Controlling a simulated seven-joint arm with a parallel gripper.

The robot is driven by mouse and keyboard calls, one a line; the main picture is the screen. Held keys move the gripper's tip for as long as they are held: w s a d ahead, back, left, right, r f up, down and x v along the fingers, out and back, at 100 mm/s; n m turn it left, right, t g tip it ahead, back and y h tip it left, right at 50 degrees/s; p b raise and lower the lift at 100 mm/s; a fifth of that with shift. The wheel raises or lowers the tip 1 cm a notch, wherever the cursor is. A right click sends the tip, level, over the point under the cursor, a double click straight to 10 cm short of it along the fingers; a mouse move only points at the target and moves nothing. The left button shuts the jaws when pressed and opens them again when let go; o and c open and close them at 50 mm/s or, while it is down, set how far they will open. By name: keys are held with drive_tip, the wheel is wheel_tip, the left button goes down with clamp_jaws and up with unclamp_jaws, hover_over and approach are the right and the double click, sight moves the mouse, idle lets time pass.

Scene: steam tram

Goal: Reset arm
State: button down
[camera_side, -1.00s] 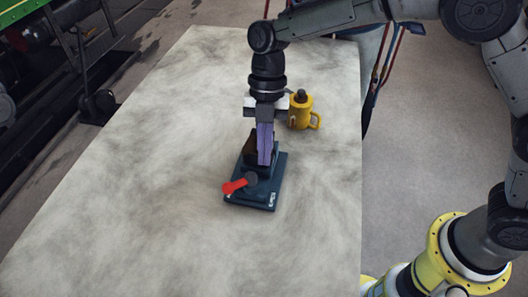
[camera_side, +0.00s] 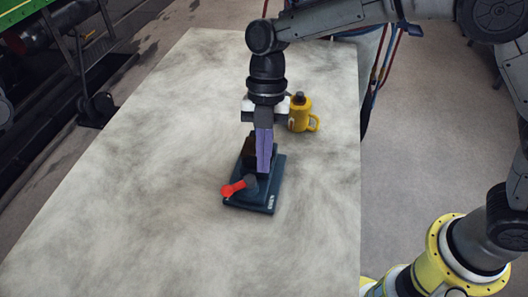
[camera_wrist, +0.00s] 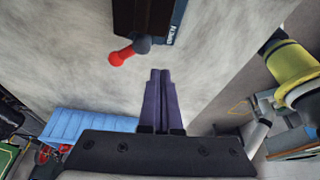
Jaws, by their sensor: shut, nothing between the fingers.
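My gripper (camera_side: 263,168) is shut and empty, its purple fingers pressed together and pointing down. In the side view it overlaps a dark blue block-like device (camera_side: 262,198) with a red-tipped lever (camera_side: 233,189). In the wrist view the closed fingertips (camera_wrist: 159,73) are apart from the device (camera_wrist: 170,25), which lies toward the top of the picture. The red lever end (camera_wrist: 121,56) points left there. The fingers hide part of the device in the side view.
A yellow mug-like can (camera_side: 301,115) with a handle and dark top stands behind the gripper on the pale mottled table (camera_side: 120,220). The table's left and front areas are clear. A dark machine with green parts (camera_side: 40,50) stands beyond the left edge.

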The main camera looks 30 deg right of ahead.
drive_tip(key=d+r+m+t, duration=0.1)
drive_tip(key=d+r, duration=0.3)
drive_tip(key=r, duration=0.4)
drive_tip(key=d+r+m+t, duration=0.1)
drive_tip(key=d+r, duration=0.4)
drive_tip(key=r, duration=0.4)
drive_tip(key=s+d+r+m+t, duration=0.35)
drive_tip(key=s+d, duration=0.25)
drive_tip(key=d, duration=0.2)
drive_tip(key=s+d+f+m+t+h, duration=0.1)
drive_tip(key=s+d+f+m, duration=0.4)
drive_tip(key=m, duration=0.6)
drive_tip(key=s+d+f+m+t+h, duration=0.1)
drive_tip(key=s+d+f+m+t, duration=0.1)
drive_tip(key=s+d+f+m, duration=0.3)
drive_tip(key=shift+s+d+f+m, duration=0.15)
drive_tip(key=shift+s+f+m, duration=0.2)
drive_tip(key=shift+s+m, duration=2.15)
drive_tip(key=shift+w+m, duration=0.95)
drive_tip(key=shift+w, duration=0.05)
